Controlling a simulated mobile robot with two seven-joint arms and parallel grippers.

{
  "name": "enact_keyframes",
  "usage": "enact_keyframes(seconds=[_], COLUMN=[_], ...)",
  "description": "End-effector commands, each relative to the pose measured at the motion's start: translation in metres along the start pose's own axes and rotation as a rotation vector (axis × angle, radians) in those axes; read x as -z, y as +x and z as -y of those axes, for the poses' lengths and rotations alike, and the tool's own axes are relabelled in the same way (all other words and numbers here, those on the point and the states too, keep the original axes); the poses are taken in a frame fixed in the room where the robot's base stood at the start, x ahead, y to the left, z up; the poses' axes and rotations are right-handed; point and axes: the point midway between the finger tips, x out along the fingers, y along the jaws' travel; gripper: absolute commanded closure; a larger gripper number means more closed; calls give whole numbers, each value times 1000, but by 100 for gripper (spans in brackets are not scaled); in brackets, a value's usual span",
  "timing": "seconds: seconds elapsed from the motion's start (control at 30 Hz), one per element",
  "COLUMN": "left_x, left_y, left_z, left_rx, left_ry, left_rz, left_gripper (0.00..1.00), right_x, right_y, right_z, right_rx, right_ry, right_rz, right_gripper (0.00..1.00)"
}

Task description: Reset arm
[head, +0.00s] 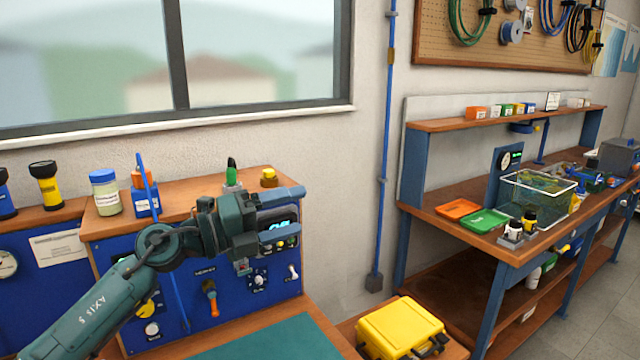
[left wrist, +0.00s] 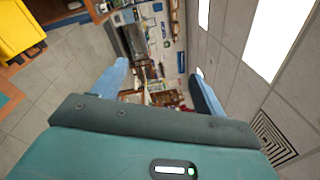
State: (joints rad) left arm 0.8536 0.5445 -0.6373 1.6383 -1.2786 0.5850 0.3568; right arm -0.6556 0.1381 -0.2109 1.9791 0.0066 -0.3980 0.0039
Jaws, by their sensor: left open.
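My left arm comes in from the lower left in the head view, in front of the blue test panel (head: 190,318). My left gripper (head: 296,212) is open and points to the right. Its two blue fingers are apart with nothing between them. In the left wrist view the gripper (left wrist: 160,85) also shows open and empty, with the room beyond it. The arm and gripper hide part of the panel and its lit display (head: 283,228). My right gripper is not in view.
A yellow case (head: 400,328) stands low at the centre right. A workbench (head: 450,222) at the right holds an orange tray (head: 457,209), a green tray (head: 484,221) and a clear bin (head: 537,195). Small bottles and a jar (head: 105,193) stand on the panel's top ledge. Open space lies between panel and workbench.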

Motion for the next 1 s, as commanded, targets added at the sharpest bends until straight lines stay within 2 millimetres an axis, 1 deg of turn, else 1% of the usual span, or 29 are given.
enact_keyframes(seconds=[0.03, 0.1, 0.17, 0.27, 0.37, 0.4, 0.47, 0.5, 0.57, 0.6, 0.67, 0.7, 0.8, 0.83, 0.9, 1.0], left_x=[11, 13, 11, 10, 20, 29, 49, 66, 95, 116, 148, 168, 210, 221, 246, 277], left_y=[-1, -10, -24, -58, -100, -118, -146, -163, -188, -203, -222, -234, -254, -260, -271, -284], left_z=[3, 6, 1, -25, -68, -88, -120, -139, -165, -179, -195, -202, -212, -214, -216, -215], left_rx=[105, 225, 302, 370, 363, 339, 281, 233, 145, 80, -18, -82, -221, -260, -345, -461], left_ry=[-107, -255, -393, -636, -888, -991, -1142, -1233, -1364, -1443, -1549, -1606, -1722, -1750, -1811, -1883], left_rz=[80, 220, 353, 596, 850, 953, 1100, 1189, 1312, 1383, 1473, 1522, 1607, 1628, 1668, 1711], left_gripper=[28, 28, 28, 28, 28, 28, 28, 28, 28, 28, 28, 28, 28, 28, 28, 28], right_x=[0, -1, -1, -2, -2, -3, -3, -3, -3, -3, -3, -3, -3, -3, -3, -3], right_y=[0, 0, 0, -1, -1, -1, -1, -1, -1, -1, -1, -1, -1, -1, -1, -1], right_z=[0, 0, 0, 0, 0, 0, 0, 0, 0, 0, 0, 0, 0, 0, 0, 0], right_rx=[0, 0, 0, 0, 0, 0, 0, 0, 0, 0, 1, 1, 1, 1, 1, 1], right_ry=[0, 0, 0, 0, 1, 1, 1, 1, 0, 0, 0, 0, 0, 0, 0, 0], right_rz=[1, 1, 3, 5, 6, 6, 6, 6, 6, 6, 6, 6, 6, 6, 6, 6], right_gripper=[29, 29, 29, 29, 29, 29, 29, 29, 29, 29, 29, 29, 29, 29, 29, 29])
